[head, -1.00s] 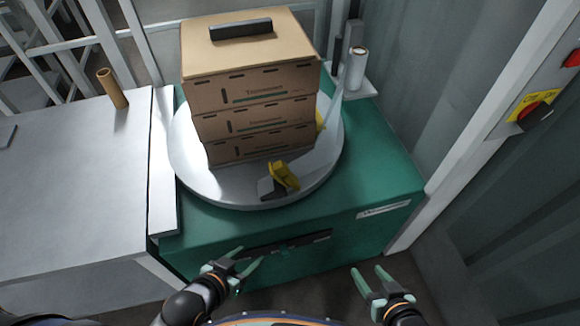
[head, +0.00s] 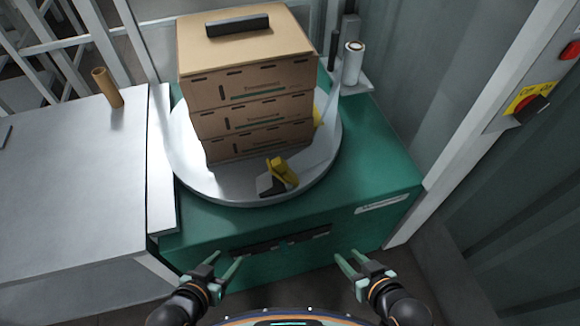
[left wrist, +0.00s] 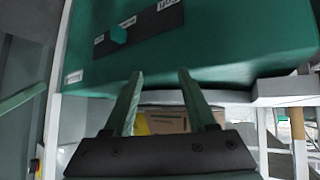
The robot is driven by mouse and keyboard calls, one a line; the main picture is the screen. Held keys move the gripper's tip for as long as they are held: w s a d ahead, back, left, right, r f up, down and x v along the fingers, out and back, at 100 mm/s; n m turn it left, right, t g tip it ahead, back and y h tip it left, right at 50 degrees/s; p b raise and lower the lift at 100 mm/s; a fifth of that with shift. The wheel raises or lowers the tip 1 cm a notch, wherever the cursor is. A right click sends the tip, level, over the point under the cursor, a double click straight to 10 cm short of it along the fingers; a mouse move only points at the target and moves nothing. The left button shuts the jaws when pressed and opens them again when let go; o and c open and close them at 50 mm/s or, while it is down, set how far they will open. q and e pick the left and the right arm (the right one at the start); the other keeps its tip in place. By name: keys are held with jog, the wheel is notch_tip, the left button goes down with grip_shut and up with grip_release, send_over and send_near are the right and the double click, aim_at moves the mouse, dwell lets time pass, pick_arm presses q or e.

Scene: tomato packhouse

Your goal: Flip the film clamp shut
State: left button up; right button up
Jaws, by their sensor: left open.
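The film clamp, with a yellow lever (head: 282,171) and a dark grey base (head: 268,186), sits at the front rim of the round turntable (head: 210,186). The lever looks tilted up from its base. A pale film strip (head: 318,152) runs beside the boxes towards the clamp; its end is unclear. My left gripper (head: 226,260) is open and empty, in front of the green machine, below and left of the clamp. Its two fingers are apart in the left wrist view (left wrist: 161,75). My right gripper (head: 346,255) is open and empty, below and right of the clamp.
Three stacked cardboard boxes (head: 252,88) stand on the turntable behind the clamp. The green machine (head: 375,170) carries the turntable. A film roll (head: 353,63) stands at the back right. A grey table (head: 70,190) with a cardboard tube (head: 107,87) is at the left.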

jog(key=w+r, duration=0.1)
jog(key=w+r+m+y+p, duration=0.1)
jog(key=w, duration=0.1)
jog(key=w+r+m+y, duration=0.1)
jog(key=w, duration=0.1)
jog(key=shift+w+g, duration=0.2)
jog(key=shift+g, duration=0.2)
grip_shut()
jog(key=w+r+m+y+p, duration=0.2)
jog(key=w+r+y, duration=0.4)
jog(key=r, duration=0.8)
jog(key=w+m, duration=0.1)
jog(key=w, duration=0.2)
jog(key=shift+r+y, duration=0.2)
jog(key=shift+y, duration=0.2)
